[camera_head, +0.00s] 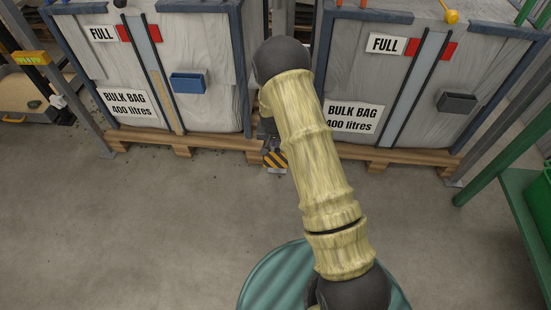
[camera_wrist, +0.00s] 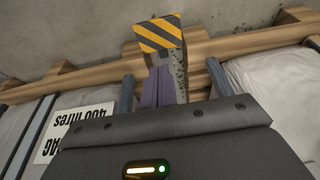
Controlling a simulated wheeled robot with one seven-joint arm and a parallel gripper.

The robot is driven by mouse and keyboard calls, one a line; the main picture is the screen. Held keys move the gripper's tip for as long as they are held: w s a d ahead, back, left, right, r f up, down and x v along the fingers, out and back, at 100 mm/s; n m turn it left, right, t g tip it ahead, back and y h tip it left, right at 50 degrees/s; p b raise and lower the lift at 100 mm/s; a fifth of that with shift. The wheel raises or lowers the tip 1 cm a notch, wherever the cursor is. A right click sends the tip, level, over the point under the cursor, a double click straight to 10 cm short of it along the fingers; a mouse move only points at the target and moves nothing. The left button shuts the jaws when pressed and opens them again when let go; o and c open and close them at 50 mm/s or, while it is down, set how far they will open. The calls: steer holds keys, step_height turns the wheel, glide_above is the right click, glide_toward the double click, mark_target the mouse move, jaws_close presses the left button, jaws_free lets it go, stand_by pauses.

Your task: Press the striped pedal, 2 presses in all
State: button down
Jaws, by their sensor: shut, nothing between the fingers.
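The striped pedal (camera_head: 275,159), yellow and black, sits low near the floor between the two bulk bags. It also shows in the wrist view (camera_wrist: 160,36), at the top middle. My gripper (camera_wrist: 159,70) has its two purple fingers together with nothing between them. The fingertips point at the pedal and end close to its near edge in the wrist view; I cannot tell whether they touch it. In the head view my arm reaches over to the gap between the bags, and my gripper is mostly hidden behind it just above the pedal.
Full bulk bags stand on wooden pallets (camera_head: 222,142) at left (camera_head: 188,50) and right (camera_head: 375,60), with small trays on their fronts. A green bench (camera_head: 525,215) stands at the right. A low platform (camera_head: 25,95) is at the far left. The concrete floor (camera_head: 130,220) in front is clear.

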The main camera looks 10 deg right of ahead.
steer(key=b, duration=0.8)
glide_toward(276, 161)
steer(key=x, duration=0.5)
steer(key=shift+w+f, duration=0.1)
steer(key=shift+w, duration=0.2)
steer(key=shift+f+b, duration=0.35)
steer(key=shift+f, duration=0.3)
